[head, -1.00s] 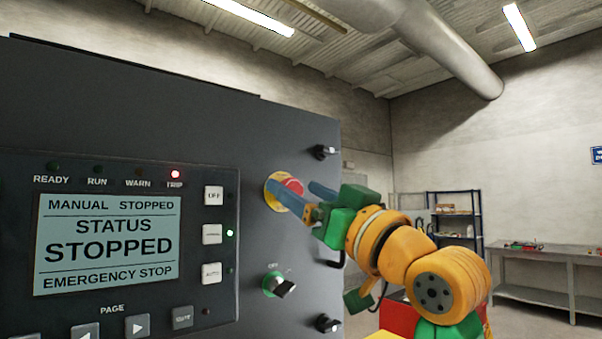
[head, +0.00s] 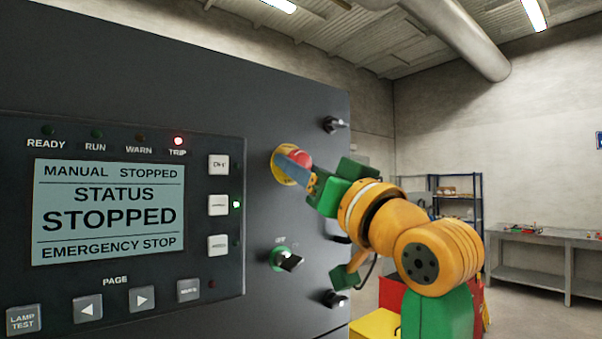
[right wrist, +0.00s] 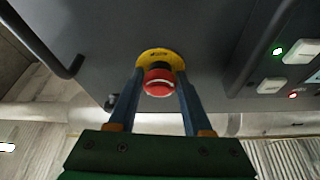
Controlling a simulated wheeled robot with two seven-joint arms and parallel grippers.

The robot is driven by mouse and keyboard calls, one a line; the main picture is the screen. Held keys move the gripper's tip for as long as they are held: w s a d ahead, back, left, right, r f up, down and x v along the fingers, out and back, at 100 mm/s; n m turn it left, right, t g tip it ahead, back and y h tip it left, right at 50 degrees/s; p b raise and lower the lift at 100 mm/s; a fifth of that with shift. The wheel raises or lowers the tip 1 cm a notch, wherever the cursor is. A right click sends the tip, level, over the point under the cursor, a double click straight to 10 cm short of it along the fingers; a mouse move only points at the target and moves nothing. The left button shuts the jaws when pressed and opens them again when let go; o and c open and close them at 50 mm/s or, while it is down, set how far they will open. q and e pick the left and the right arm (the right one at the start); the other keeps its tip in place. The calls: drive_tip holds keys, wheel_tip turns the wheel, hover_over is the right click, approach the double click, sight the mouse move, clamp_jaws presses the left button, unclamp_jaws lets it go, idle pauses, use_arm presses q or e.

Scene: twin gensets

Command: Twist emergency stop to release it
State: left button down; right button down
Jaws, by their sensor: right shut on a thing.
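The red emergency stop button (head: 299,160) sits on a yellow round plate (head: 281,167) on the dark control panel (head: 220,75). My right gripper (head: 296,166) is at the button, with its blue fingers one on each side of it. In the right wrist view the red button (right wrist: 158,84) lies between the fingertips of my right gripper (right wrist: 159,88), in front of its yellow plate (right wrist: 160,56). The gripper is shut on the button. The panel screen (head: 108,212) reads manual stopped, status stopped, emergency stop, and the red TRIP lamp (head: 178,141) is lit. My left gripper does not show.
A black rotary switch on a green base (head: 279,258) is below the button. Black latches (head: 334,125) stick out along the panel's right edge. Shelves (head: 456,205) and a metal table (head: 540,240) are farther back.

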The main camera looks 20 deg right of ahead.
drive_tip(key=m+h, duration=0.1)
drive_tip(key=m, duration=0.1)
drive_tip(key=m+h, duration=0.1)
drive_tip(key=m, duration=0.1)
drive_tip(key=shift+s+a+r, duration=0.1)
drive_tip(key=shift+s+r, duration=0.05)
drive_tip(key=shift+r, duration=0.05)
drive_tip(key=shift+s+m+h+b, duration=0.1)
drive_tip(key=shift+m+h+b, duration=0.2)
drive_tip(key=shift+m+h, duration=0.55)
drive_tip(key=shift+m, duration=1.15)
drive_tip(key=shift+m+h, duration=0.3)
drive_tip(key=shift+h, duration=0.05)
drive_tip(key=shift+f, duration=0.1)
drive_tip(key=shift+c, duration=1.6)
unclamp_jaws()
